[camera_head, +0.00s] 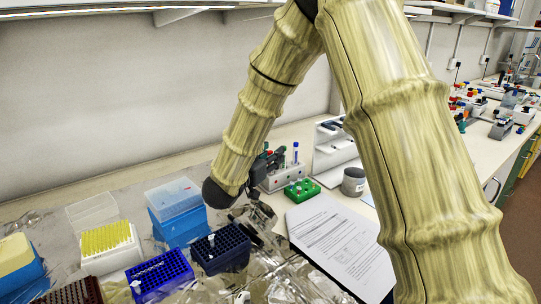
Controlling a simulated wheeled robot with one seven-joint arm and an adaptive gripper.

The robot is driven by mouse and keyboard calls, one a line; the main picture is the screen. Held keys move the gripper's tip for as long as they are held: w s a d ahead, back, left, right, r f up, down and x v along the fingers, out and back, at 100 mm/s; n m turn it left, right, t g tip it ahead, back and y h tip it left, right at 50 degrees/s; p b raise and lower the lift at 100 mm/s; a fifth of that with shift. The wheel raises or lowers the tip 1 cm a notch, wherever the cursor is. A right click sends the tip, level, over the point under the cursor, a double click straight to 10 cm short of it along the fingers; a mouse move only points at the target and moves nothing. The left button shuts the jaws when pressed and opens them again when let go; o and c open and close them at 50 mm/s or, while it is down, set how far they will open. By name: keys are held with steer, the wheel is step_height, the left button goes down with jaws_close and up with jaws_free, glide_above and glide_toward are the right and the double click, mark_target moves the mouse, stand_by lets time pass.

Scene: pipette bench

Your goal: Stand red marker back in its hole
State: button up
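A pale marker rack (283,179) stands on the bench near the middle, with a blue marker (295,153) upright in it. A small red tip (266,146) shows just left of the blue marker, above dark parts at the end of my arm; it may be the red marker, but its body is hidden. My gripper (262,168) is a small dark shape at the rack's left end. Its fingers are too small and overlapped to tell if they are open or holding anything.
A green tube rack (302,190) and a grey round container (353,181) stand right of my gripper. A printed sheet (335,240) lies in front. Blue tube racks (160,275) and a yellow tip box (108,242) stand left on crumpled foil. A white stepped stand (335,150) is behind.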

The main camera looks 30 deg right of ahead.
steer(key=v, duration=1.2)
stand_by(0.5)
